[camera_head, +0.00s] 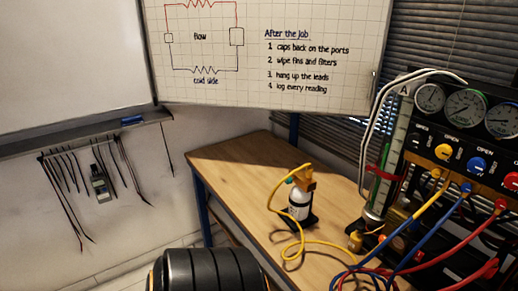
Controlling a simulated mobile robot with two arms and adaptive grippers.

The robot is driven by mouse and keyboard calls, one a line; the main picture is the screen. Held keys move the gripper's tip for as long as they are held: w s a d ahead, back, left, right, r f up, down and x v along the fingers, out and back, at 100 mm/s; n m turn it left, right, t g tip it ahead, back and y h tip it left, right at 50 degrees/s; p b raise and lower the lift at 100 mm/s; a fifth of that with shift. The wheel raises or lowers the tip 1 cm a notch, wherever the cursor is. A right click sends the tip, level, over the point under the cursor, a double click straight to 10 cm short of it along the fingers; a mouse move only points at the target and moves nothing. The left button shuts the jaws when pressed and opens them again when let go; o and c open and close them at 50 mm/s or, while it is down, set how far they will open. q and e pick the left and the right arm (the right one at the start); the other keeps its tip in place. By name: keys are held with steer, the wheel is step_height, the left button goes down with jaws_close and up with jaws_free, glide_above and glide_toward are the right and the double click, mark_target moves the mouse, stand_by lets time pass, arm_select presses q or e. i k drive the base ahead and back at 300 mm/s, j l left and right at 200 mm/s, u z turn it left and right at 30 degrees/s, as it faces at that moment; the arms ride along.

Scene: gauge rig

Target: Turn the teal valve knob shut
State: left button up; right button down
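A small teal spot (289,180), which looks like the edge of the teal valve knob, shows at the left of the brass fitting (304,176) on top of a small white bottle (299,204). Most of the knob is hidden or too small to make out, so I cannot tell how far it is turned. The bottle stands upright in a black holder on the wooden bench. A yellow hose (271,203) runs from its top and loops on the bench. Neither of my grippers is in view.
A gauge panel (464,130) with black, yellow, blue and red knobs stands at the right, beside an upright glass cylinder (386,165). Yellow, blue and red hoses crowd the bench there. The wooden bench (236,160) is clear left of and behind the bottle.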

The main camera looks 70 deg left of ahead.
mark_target(290, 180)
steer(key=u, duration=1.95)
